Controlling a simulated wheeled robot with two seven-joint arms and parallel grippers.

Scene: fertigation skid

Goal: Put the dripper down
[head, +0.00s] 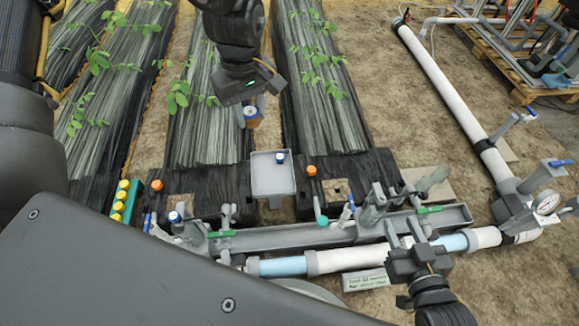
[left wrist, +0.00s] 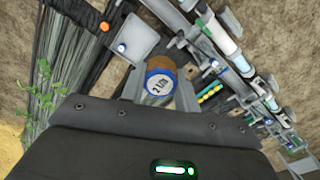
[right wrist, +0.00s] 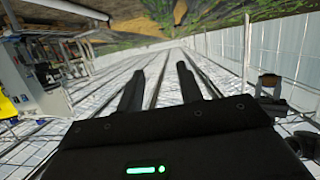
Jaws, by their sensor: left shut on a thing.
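The dripper (head: 251,117) has a brown body and a white cap with a blue rim. My left gripper (head: 251,105) is shut on it and holds it in the air above the planting beds, beyond the small grey tray (head: 259,187). The left wrist view shows the dripper (left wrist: 160,84) between the fingers, its cap marked "2 L/h". A smaller blue-topped piece (head: 280,158) is in the tray. My right gripper (head: 404,236) is at the lower right by the pipe; in the right wrist view its fingers (right wrist: 160,85) are apart with nothing between them.
Orange caps (head: 312,170) flank the tray. A row of yellow-capped bottles (head: 121,196) stands at left. A grey trough with valves and green handles (head: 300,237) and a white-blue pipe (head: 350,258) run across the front. A pallet of pipes (head: 530,90) is at far right.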

